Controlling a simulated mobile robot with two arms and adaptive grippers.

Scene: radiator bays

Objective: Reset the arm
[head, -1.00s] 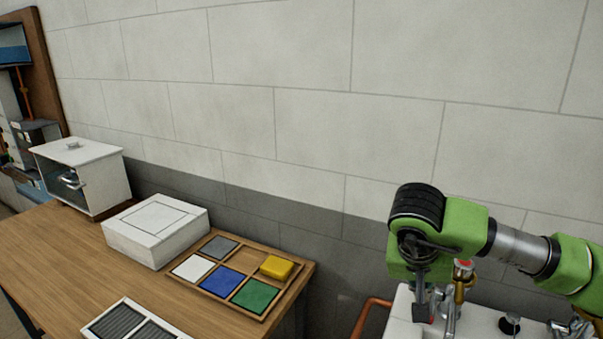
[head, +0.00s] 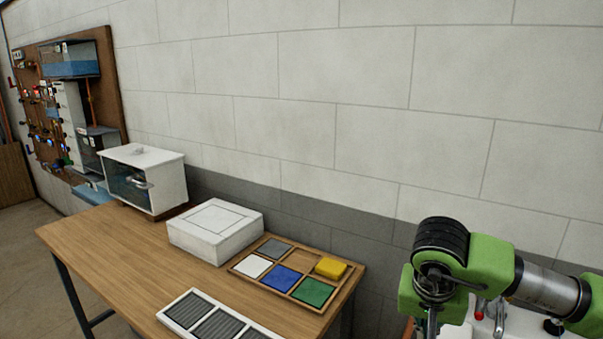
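One of my arms, green with black and silver joints, comes in from the right edge in the head view, so it looks like my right arm. Its gripper (head: 431,322) points down at the lower right and is cut by the bottom edge of the picture. Its fingertips are not visible, so I cannot tell whether it is open or shut. It is to the right of the wooden table (head: 110,245), over or in front of a white fixture (head: 520,322). My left arm and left gripper are not in view.
On the table are a white box (head: 216,230), a wooden tray (head: 342,291) with coloured squares and a yellow block (head: 330,267), a white-framed grille panel (head: 215,325) and a white cabinet (head: 165,178). A board with fittings (head: 45,120) hangs at far left. Floor shows at left.

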